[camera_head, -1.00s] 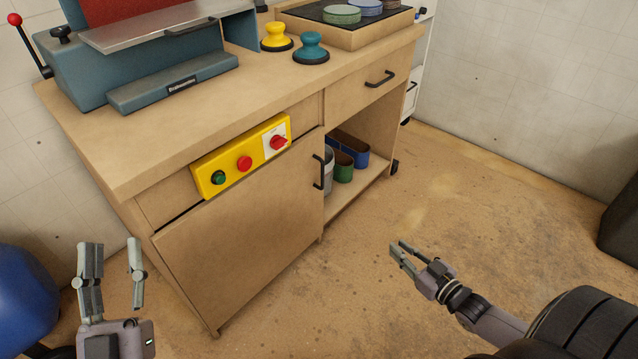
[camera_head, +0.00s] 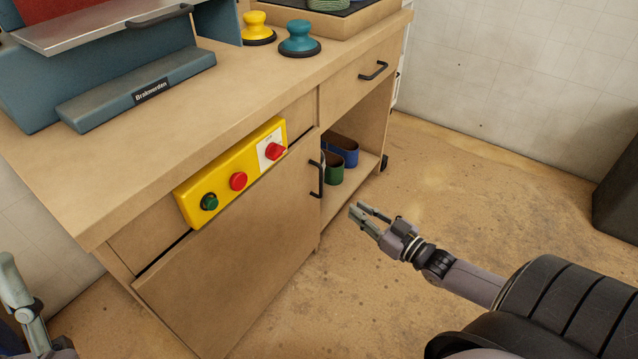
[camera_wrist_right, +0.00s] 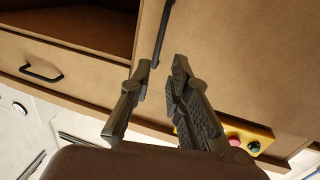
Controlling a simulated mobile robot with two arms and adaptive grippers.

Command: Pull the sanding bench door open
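The sanding bench door (camera_head: 235,275) is a plain wooden panel at the front left of the bench, and it looks shut. Its black vertical handle (camera_head: 316,179) is near the door's right edge. My right gripper (camera_head: 362,214) is open and empty, to the right of the handle and apart from it. In the right wrist view the handle (camera_wrist_right: 163,35) lies just beyond the open fingers (camera_wrist_right: 163,68). My left gripper (camera_head: 18,290) shows only in part at the lower left edge of the head view, so its opening is unclear.
A yellow control panel (camera_head: 232,172) with buttons and a red switch is above the door. The open shelf (camera_head: 352,190) to the right holds green and blue rolls. A drawer handle (camera_head: 373,70) juts out above it.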

